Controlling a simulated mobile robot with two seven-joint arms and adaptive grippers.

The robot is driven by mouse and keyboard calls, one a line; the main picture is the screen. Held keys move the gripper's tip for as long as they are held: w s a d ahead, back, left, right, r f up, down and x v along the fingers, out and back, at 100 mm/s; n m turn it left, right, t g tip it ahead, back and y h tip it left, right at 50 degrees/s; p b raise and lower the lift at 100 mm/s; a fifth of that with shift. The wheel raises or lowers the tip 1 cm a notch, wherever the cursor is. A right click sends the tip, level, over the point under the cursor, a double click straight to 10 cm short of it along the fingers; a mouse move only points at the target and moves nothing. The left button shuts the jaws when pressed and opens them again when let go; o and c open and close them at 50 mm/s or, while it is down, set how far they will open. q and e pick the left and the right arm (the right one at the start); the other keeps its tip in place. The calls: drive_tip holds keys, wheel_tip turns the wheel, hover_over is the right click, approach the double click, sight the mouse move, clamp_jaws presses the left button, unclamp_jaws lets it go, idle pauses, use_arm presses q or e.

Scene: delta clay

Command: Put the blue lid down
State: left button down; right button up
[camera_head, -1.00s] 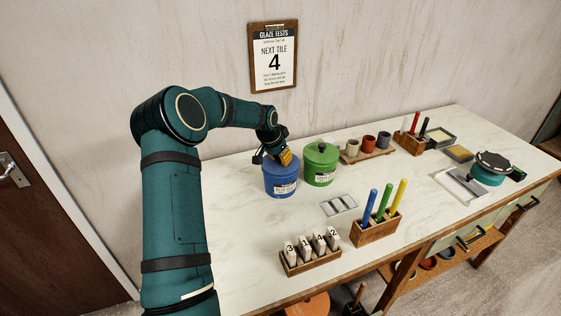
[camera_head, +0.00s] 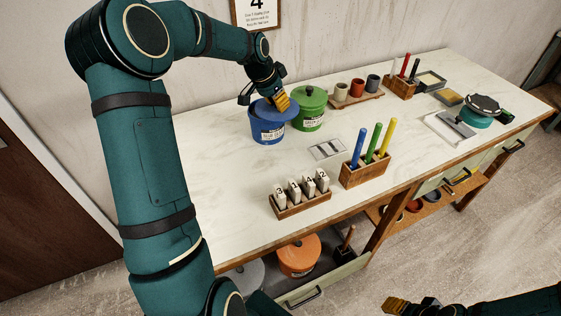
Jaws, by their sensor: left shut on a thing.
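The blue jar (camera_head: 268,131) stands at the back left of the white table, with a white label on its front. The blue lid (camera_head: 286,112) is at the jar's mouth and looks shifted a little to the right; I cannot tell whether it touches the rim.
A lidded green jar (camera_head: 311,112) stands close right of the blue jar. Bare tabletop (camera_head: 215,165) lies left of the tile rack.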

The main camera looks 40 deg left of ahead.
use_arm(q)
drive_tip(key=m+b, duration=0.2)
drive_tip(key=b, duration=0.1)
hover_over(286, 165)
drive_tip(key=s, duration=0.1)
wheel_tip(286, 165, down, 6)
drive_tip(key=shift+h, duration=0.4)
drive_tip(key=f, duration=0.3)
drive_tip(key=f+b, duration=0.1)
drive_tip(key=f, duration=0.1)
drive_tip(key=shift+a+f, duration=0.1)
drive_tip(key=shift+a, duration=0.25)
drive_tip(key=shift+f+b, duration=0.45)
drive_tip(key=shift+f, duration=1.65)
drive_tip(key=shift+r, duration=0.1)
drive_tip(key=shift+s, duration=0.1)
drive_tip(key=shift+f, duration=0.25)
drive_tip(key=c, duration=0.9)
unclamp_jaws()
drive_tip(key=shift+o, duration=0.2)
